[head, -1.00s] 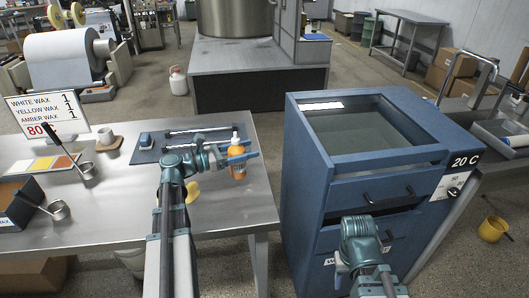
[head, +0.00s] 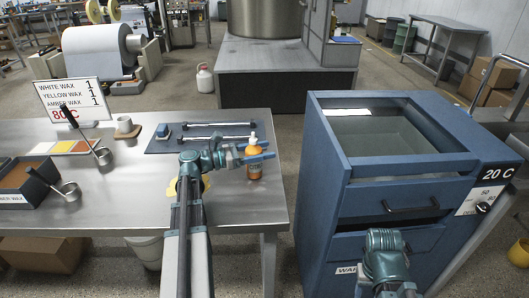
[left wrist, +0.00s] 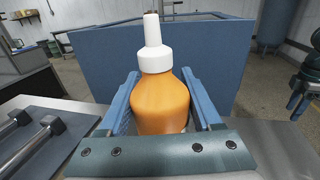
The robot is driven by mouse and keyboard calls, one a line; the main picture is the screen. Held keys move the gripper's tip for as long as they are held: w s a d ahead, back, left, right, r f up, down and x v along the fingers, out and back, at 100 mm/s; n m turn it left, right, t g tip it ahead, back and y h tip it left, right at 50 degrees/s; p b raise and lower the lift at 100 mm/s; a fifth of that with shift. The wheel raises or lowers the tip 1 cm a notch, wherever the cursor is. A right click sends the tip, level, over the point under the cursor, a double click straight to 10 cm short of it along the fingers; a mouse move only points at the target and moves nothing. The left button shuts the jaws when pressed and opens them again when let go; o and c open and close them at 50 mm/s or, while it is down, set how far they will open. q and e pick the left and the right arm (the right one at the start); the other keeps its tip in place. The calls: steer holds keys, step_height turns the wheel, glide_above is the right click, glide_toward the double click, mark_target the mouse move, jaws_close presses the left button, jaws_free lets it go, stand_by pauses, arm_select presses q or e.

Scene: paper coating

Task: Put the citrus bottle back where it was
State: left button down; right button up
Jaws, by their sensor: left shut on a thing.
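The citrus bottle (head: 254,160) is orange with a white cap and nozzle. It stands upright at the right end of the steel table (head: 250,205). My left gripper (head: 256,154) is shut on it from the left. In the left wrist view the bottle (left wrist: 160,100) sits between the two blue fingers of the gripper (left wrist: 165,115). Its base is hidden there, and I cannot tell whether it touches the table. My right arm is at the lower right of the head view, in front of the blue cabinet; its fingers are out of sight.
A dark mat (head: 190,140) with two metal rods lies left of the bottle. The blue cabinet (head: 325,190) stands right of the table across a gap.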

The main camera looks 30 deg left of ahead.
arm_select(q)
steer(key=shift+f, duration=0.2)
steer(key=shift+c, duration=0.3)
jaws_free()
steer(key=shift+r, duration=0.15)
steer(key=shift+r, duration=0.2)
steer(key=v, duration=1.2)
steer(key=shift+f, duration=0.1)
